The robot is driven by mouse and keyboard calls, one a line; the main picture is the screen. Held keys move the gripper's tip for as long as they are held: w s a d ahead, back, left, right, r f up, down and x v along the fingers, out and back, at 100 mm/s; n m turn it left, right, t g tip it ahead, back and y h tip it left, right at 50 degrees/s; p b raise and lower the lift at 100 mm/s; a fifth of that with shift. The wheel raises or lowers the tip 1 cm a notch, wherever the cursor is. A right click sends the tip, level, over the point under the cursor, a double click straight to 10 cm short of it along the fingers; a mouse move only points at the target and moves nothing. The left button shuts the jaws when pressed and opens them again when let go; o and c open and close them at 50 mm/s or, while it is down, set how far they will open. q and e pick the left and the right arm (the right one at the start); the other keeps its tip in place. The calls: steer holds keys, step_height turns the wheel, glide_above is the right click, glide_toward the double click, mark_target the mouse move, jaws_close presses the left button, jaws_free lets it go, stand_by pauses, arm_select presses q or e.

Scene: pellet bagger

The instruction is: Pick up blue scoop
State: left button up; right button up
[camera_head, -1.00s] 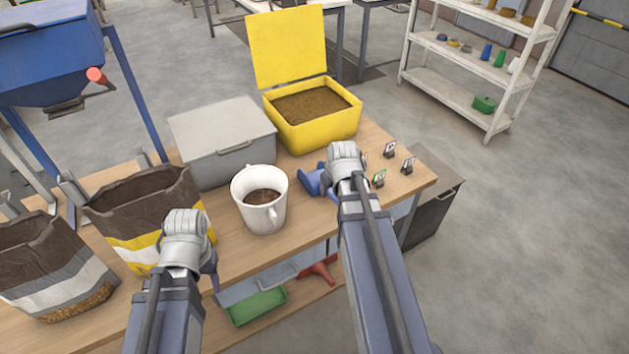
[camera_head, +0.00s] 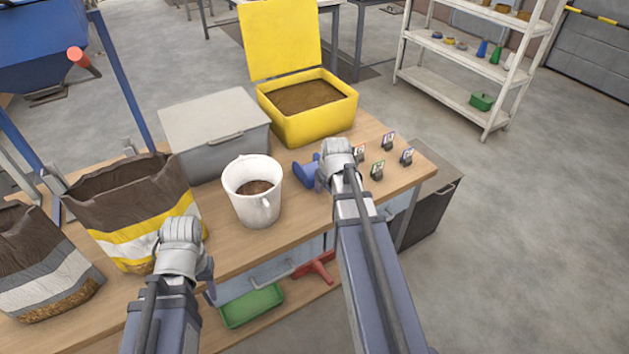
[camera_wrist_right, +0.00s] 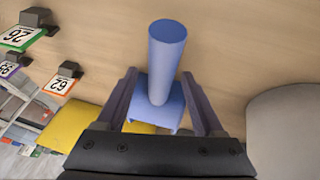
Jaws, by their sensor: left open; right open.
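The blue scoop (camera_head: 309,172) lies on the wooden table, right of the white bucket, and is partly hidden behind my right gripper. In the right wrist view the scoop (camera_wrist_right: 166,65) shows its round handle and, lower down, its blue body. My right gripper (camera_wrist_right: 164,85) is open, with one finger on each side of the scoop. I cannot tell whether the fingers touch it. In the head view my right gripper (camera_head: 335,182) is at the scoop. My left gripper (camera_head: 209,290) is apart from it, at the table's front edge near a bag; its fingers are mostly hidden.
The white bucket (camera_head: 239,191) of pellets stands left of the scoop. A grey lidded box (camera_head: 213,135) and an open yellow bin (camera_head: 318,127) stand behind. Several small number cards (camera_head: 388,143) stand to the right. Open bags (camera_head: 130,213) are at left.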

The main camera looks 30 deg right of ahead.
steer(key=shift+w+d+f, duration=0.1)
steer(key=shift+w+f, duration=0.1)
steer(key=shift+f, duration=0.35)
steer(key=shift+r, duration=0.1)
jaws_close()
